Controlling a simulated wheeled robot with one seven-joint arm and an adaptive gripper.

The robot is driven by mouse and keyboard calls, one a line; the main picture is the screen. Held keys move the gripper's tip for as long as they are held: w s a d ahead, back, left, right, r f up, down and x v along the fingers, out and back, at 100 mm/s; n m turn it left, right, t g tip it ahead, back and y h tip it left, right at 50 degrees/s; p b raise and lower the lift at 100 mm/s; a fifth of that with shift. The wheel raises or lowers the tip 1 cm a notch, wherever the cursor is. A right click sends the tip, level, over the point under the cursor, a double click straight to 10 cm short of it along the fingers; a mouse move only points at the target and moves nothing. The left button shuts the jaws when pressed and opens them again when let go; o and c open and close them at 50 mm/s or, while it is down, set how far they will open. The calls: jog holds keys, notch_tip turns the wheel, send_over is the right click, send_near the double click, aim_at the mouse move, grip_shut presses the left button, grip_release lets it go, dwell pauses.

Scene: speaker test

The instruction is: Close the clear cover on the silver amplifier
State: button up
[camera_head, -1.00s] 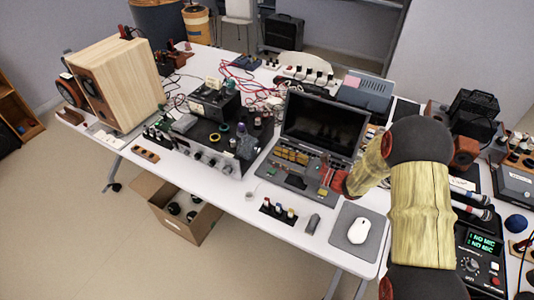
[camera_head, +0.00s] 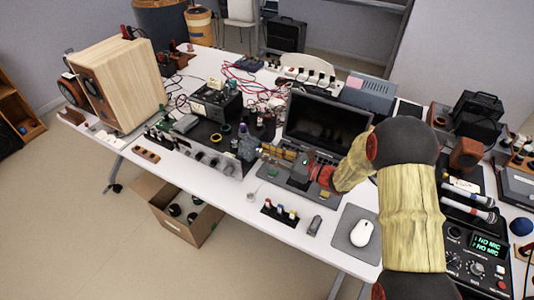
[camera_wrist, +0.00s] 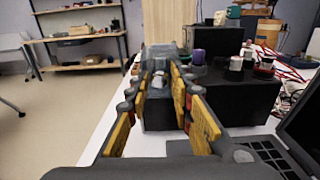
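The silver amplifier (camera_head: 206,158) stands on the white table left of the open laptop. Its front panel has several knobs, and its dark top carries several small things. I cannot make out a clear cover for certain; a bluish, see-through shape (camera_head: 247,146) shows at the amplifier's right end. My gripper (camera_head: 268,152) reaches left over the laptop keyboard towards that end. In the wrist view my gripper (camera_wrist: 160,86) is open, its yellow-padded fingers apart. A dark box-like body with a pale, shiny part lies ahead between and beyond them; whether they touch is unclear.
The laptop (camera_head: 325,122) stands open right beneath and behind my arm. A wooden speaker (camera_head: 118,84) is at the left. Connectors in a small holder (camera_head: 280,212) and a mouse (camera_head: 361,233) lie near the front edge. Red cables (camera_head: 255,88) lie behind the amplifier.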

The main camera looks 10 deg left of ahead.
grip_shut()
dwell(0.4)
